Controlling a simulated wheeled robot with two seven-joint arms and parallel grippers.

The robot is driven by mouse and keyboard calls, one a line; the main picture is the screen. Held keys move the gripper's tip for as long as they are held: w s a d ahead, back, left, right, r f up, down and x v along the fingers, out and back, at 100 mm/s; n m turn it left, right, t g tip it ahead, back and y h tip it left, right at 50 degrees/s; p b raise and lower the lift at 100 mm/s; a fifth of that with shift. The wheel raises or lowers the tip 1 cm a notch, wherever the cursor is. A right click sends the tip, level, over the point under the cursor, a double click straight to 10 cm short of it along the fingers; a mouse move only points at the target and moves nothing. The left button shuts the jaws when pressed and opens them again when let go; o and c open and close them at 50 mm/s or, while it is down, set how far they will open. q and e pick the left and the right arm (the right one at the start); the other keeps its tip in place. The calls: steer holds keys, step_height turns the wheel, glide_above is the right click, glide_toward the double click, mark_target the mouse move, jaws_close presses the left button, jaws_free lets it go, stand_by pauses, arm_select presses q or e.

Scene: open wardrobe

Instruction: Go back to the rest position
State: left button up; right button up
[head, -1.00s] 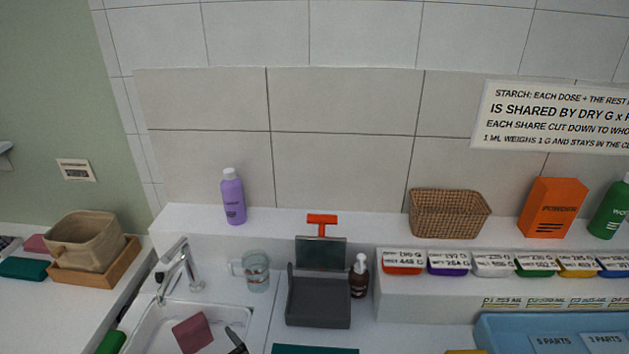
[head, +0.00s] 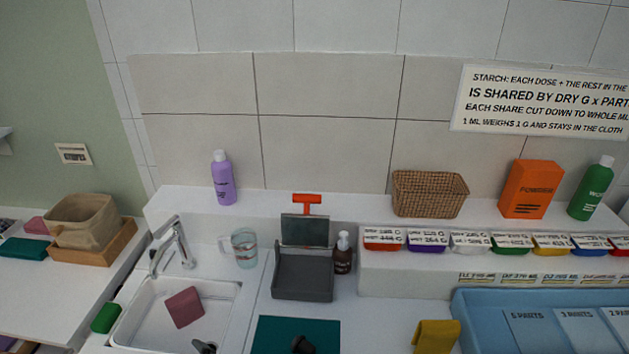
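Only small dark tips show at the bottom edge of the head view. Another dark shape, which looks like my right gripper (head: 302,345), is in front of the teal cloth (head: 275,334). Their fingers are mostly cut off by the frame, so I cannot tell open from shut. I see nothing held in either.
The sink (head: 232,292) has a faucet (head: 178,243). A glass mug (head: 245,248), a grey scale-like stand (head: 303,275) and a pump bottle (head: 343,254) stand behind. A yellow cloth (head: 436,336) and a blue tray (head: 480,317) are at right. Bottles and a wicker basket (head: 429,194) line the shelf.

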arm_select(q)
steer(key=s+d+r+n+g+h, duration=0.2)
steer(key=s+n+h, duration=0.3)
steer(key=s+n, duration=0.3)
steer(key=s+d+r+n+g+h, duration=0.1)
steer(key=s+d+n+g+h, duration=0.25)
steer(key=s+n, duration=0.55)
step_height(320, 180, down, 37)
steer(key=b, duration=0.6)
steer(key=s+a+f+g+b, duration=0.1)
steer(key=s+a+f+b, duration=0.1)
steer(key=s+f, duration=0.7)
steer(key=s+a+f+m+g+b, duration=0.1)
steer(key=s+a+f+b, duration=0.1)
steer(key=s+f, duration=0.8)
step_height(320, 180, down, 4)
steer(key=shift+r, duration=0.1)
arm_select(e)
step_height(320, 180, down, 10)
steer(key=s, duration=0.1)
steer(key=shift+d, duration=0.45)
arm_select(q)
steer(key=shift+s+h, duration=0.1)
steer(key=shift+h, duration=0.15)
arm_select(e)
steer(key=shift+d, duration=0.2)
